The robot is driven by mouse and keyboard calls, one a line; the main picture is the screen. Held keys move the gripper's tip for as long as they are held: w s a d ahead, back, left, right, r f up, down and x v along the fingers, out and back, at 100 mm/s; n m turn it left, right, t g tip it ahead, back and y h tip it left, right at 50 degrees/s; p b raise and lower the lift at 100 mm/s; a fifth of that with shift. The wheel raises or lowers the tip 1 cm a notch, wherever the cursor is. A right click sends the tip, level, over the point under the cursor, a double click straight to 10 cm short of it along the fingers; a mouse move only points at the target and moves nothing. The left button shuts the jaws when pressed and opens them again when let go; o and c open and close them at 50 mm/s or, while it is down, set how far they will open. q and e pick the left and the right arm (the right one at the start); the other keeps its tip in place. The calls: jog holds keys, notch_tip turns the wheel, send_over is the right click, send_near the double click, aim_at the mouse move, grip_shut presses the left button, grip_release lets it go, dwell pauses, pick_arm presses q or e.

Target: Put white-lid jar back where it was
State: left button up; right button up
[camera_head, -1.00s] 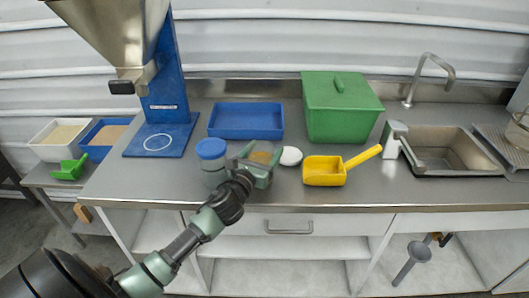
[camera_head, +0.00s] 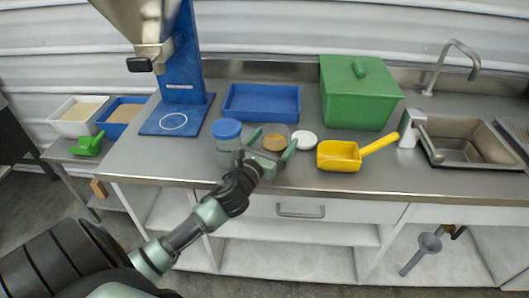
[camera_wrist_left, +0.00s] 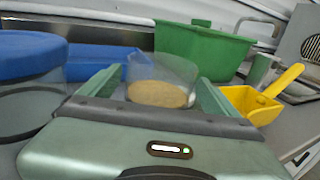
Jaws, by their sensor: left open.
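A clear jar with tan-brown contents (camera_head: 274,141) stands on the steel counter, near its front edge. No lid shows on it. A round white lid (camera_head: 304,139) lies just to its right. My left gripper (camera_head: 271,146) is open, with one finger on each side of the jar. In the left wrist view the jar (camera_wrist_left: 160,88) stands between the spread fingers (camera_wrist_left: 160,80), and gaps show beside it. Its lower part is hidden by the gripper body. My right gripper is not in view.
A blue-lid jar (camera_head: 227,130) stands close left of my gripper. A yellow scoop (camera_head: 338,155) lies to the right. Behind are a blue tray (camera_head: 262,115) and a green lidded bin (camera_head: 358,95). The hopper stand (camera_head: 182,75) is at left, the sink (camera_head: 470,148) at right.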

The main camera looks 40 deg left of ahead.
pick_arm(q)
jog(key=s, duration=0.2)
jog(key=s+d, duration=0.1)
jog(key=s, duration=0.5)
jog(key=shift+s+d+b, duration=0.15)
jog(key=shift+s+b, duration=0.05)
jog(key=shift+b, duration=0.2)
